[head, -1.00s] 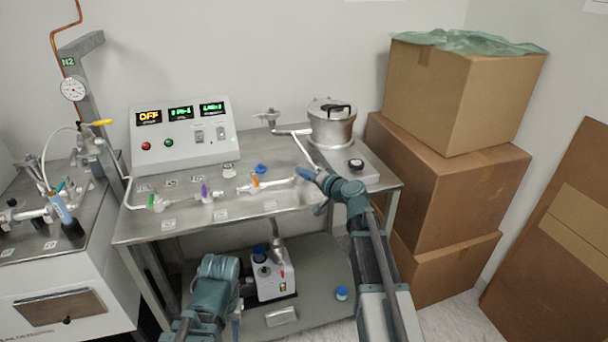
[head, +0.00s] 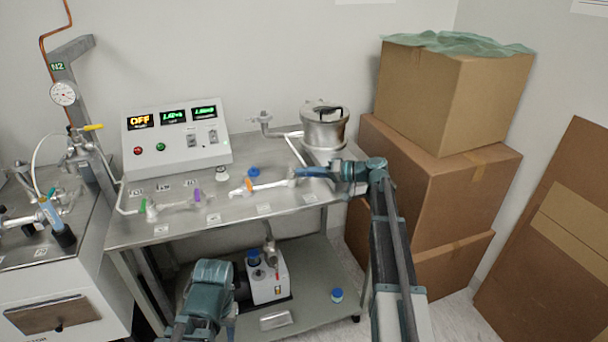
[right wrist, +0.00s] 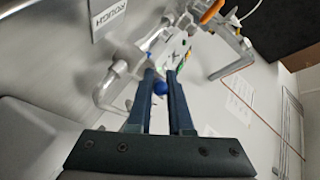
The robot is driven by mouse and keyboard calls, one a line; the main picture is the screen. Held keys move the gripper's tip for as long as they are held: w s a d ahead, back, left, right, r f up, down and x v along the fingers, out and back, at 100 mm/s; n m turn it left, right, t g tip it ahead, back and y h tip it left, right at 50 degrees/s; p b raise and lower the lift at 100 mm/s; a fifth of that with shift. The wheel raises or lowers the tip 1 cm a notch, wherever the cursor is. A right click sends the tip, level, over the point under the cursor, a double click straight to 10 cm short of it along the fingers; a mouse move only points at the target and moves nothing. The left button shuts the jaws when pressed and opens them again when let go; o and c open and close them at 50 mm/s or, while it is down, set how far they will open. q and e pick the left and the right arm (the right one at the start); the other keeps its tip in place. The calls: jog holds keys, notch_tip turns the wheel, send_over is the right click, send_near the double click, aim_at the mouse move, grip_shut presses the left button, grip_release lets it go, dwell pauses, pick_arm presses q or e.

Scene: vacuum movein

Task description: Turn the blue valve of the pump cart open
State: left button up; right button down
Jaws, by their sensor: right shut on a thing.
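The blue valve (head: 293,173) sits at the right end of the white pipe on the pump cart's (head: 285,205) steel top. Its handle is mostly hidden by my right gripper (head: 302,172), which reaches in from the right and is shut on it. In the right wrist view the two dark fingers (right wrist: 161,82) stand close together, with a blue piece (right wrist: 160,88) between them beside the pipe fitting. The handle's exact angle is hard to tell. My left arm is low at the front; its gripper (head: 233,325) points down, its fingers unclear.
A metal pot (head: 325,130) stands behind my right gripper. Stacked boxes (head: 440,190) crowd the right side. The control box (head: 178,140) reads OFF at left.

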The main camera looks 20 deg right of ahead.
jog(key=shift+w+d+n+g, duration=0.1)
jog(key=shift+n+g, duration=0.2)
jog(key=shift+g, duration=0.1)
jog(key=c, duration=0.8)
grip_release()
jog(key=shift+c, duration=0.2)
jog(key=p+v, duration=0.2)
jog(key=v, duration=1)
jog(key=shift+d+p, duration=0.35)
jog(key=shift+p, duration=0.05)
jog(key=shift+s+d, duration=0.45)
jog(key=shift+d, duration=0.05)
jog(key=shift+c, duration=0.2)
